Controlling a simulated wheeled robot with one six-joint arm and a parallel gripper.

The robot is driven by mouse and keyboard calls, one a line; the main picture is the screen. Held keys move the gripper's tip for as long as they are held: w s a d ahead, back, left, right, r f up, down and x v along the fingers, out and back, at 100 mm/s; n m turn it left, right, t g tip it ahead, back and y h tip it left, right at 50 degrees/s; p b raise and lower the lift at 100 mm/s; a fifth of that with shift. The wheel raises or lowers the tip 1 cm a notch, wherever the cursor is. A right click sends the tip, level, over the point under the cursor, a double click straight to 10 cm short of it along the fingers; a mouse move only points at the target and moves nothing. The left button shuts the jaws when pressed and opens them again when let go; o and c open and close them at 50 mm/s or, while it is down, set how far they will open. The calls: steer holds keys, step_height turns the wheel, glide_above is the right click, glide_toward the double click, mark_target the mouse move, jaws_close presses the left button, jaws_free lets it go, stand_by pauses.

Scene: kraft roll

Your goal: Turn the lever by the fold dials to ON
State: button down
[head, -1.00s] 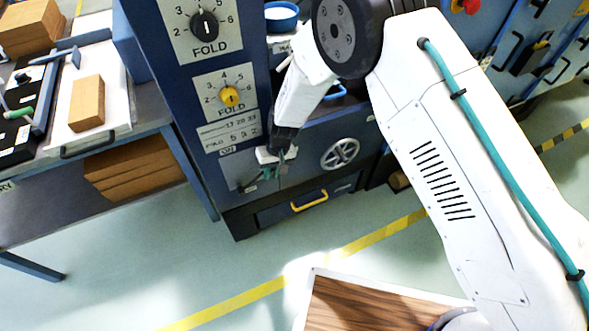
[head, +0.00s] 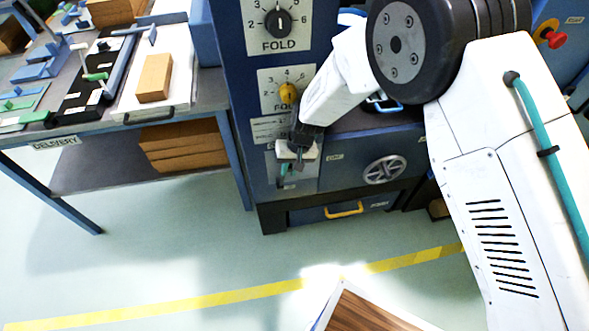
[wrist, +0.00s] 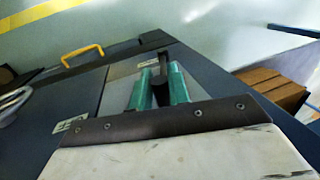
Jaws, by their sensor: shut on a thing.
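The lever is a dark handle on a light plate (head: 309,183) low on the blue machine panel, below the fold dials. In the wrist view the black lever (wrist: 153,70) stands between the two green fingertips of my gripper (wrist: 160,88), which is shut on it. In the head view my gripper (head: 291,170) covers most of the lever, so its exact angle is hard to tell there.
A handwheel (head: 384,169) and a yellow drawer handle (head: 344,210) are right of the lever. A delivery table (head: 190,113) with a brown block (head: 155,77) stands at left.

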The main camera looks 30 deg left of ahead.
stand_by(0.5)
steer(key=c, duration=1.4)
jaws_free()
steer(key=shift+v, duration=4)
steer(key=shift+f, duration=0.1)
steer(key=shift+c, duration=0.2)
